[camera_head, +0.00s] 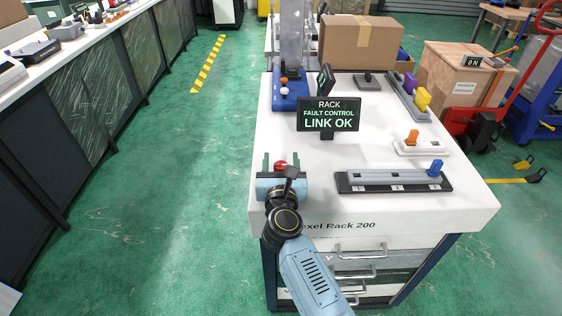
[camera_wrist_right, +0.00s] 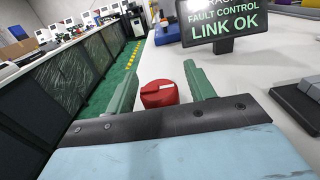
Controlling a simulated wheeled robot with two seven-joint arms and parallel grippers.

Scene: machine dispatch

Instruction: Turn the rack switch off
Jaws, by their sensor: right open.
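A red knob (camera_head: 281,164) stands on the white bench top, in front of the black sign (camera_head: 328,115) reading "RACK FAULT CONTROL LINK OK". It also shows in the right wrist view (camera_wrist_right: 158,97), with a pale mark lying roughly crosswise on its top. My right gripper (camera_head: 279,160) is open, with its green fingers on either side of the knob. The right wrist view shows a gap between each finger and the knob. The knob's base is hidden behind the gripper body. My left gripper is in neither view.
A slider strip with a blue handle (camera_head: 436,167) and an orange-handled unit (camera_head: 412,138) stand to the right. A cardboard box (camera_head: 358,43) and a blue-based fixture (camera_head: 288,92) are farther back. Green floor lies open to the left.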

